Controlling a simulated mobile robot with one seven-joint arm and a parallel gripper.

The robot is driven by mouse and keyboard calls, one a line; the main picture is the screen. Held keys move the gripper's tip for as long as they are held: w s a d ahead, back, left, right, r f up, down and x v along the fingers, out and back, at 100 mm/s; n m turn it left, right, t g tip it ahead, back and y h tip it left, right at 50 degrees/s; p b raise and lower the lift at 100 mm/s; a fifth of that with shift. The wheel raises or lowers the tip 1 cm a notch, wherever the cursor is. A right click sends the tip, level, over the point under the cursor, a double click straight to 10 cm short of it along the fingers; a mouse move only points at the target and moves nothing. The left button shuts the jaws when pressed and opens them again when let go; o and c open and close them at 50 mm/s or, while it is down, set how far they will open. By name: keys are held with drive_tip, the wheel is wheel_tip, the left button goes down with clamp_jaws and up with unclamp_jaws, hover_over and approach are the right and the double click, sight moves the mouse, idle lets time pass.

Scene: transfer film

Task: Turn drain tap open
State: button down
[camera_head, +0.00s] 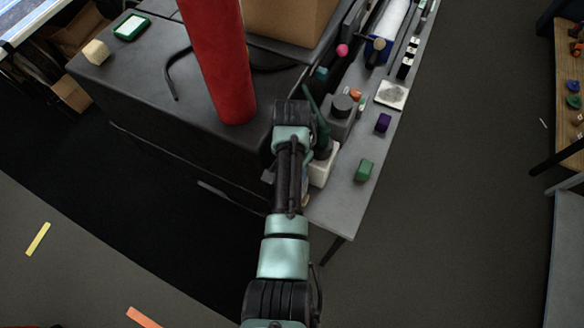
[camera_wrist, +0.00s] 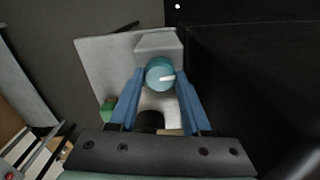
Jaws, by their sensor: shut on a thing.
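The drain tap appears to be a round teal knob (camera_wrist: 158,70) with a white pointer mark, on the face of a pale grey block (camera_wrist: 160,42) in the wrist view. The white mark points right, nearly level. My gripper (camera_wrist: 161,78) has its two blue fingers on the left and right sides of the knob, shut on it. In the head view the knob cannot be made out, and my arm hides most of the gripper beside the white block (camera_head: 322,168) at the bench's near end.
A dark cabinet (camera_head: 150,110) stands left of the arm, with a tall red cylinder (camera_head: 222,70) on top. The narrow grey bench (camera_head: 345,205) holds a green block (camera_head: 365,170), a purple block (camera_head: 383,122) and a grey device (camera_head: 340,118).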

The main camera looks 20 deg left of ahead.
drive_tip(key=shift+w+m, duration=0.1)
drive_tip(key=shift+m, duration=0.5)
drive_tip(key=shift+c, duration=1.8)
unclamp_jaws()
drive_tip(key=shift+r, duration=0.1)
wheel_tip(320, 180, up, 13)
